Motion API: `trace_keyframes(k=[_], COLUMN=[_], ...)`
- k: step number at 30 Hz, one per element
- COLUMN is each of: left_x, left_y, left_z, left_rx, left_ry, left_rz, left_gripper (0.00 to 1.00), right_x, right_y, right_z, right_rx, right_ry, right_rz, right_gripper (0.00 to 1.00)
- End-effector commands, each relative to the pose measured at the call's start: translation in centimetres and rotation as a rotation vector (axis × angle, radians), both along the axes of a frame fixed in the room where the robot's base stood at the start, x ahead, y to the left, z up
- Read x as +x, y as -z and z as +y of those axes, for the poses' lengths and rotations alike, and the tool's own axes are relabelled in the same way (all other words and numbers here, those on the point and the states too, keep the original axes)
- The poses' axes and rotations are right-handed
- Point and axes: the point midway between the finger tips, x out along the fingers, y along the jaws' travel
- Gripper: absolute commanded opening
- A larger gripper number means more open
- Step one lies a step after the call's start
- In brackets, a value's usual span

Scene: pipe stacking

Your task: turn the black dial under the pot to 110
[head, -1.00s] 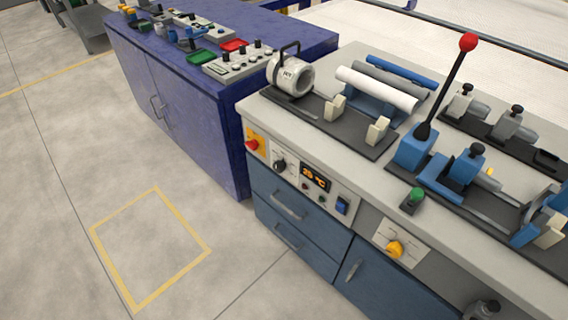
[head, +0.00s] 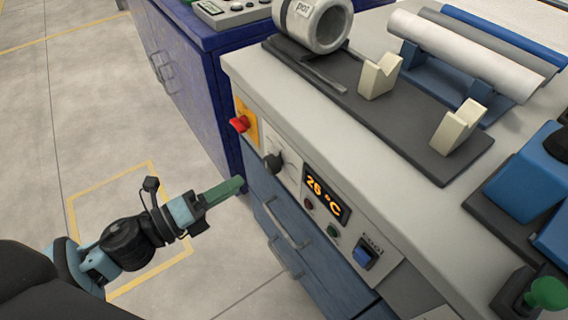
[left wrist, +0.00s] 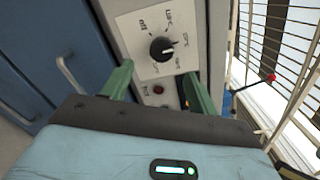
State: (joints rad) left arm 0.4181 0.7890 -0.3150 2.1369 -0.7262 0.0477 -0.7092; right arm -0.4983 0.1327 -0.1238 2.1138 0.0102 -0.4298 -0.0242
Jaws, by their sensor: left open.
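The black dial (head: 273,162) sits on a pale plate on the bench's front panel, below the white pot (head: 318,22). In the left wrist view the dial (left wrist: 161,49) is on a white scale plate (left wrist: 152,36) whose numbers are too small to read surely. The orange display (head: 327,194) reads about 26 °C. My left gripper (head: 238,186) is in front of the panel, a little left of and below the dial, apart from it. In the left wrist view its two green fingers (left wrist: 158,88) are open, with the dial ahead between them. My right gripper is out of view.
A red knob (head: 240,123) on a yellow plate is left of the dial. A blue switch (head: 363,257) is right of the display. Drawer handles (head: 284,222) stick out below. Pale supports and pipes (head: 465,55) lie on the benchtop. The floor in front is clear.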

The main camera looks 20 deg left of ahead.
Motion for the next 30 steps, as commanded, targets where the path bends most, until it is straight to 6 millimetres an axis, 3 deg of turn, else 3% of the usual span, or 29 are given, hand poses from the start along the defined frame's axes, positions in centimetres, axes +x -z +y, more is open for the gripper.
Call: trace_keyframes(k=[13,30], left_x=[0.9,5.6], left_y=[-0.2,-0.1], left_z=[-0.5,-4.1], left_rx=[0.034,0.034], left_ry=[0.018,0.016], left_rz=[-0.039,-0.036], left_gripper=[0.59,0.59], right_x=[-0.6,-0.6], right_y=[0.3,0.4], right_z=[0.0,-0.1], right_rx=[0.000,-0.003], right_ry=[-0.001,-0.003], right_rz=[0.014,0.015], right_gripper=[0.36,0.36])
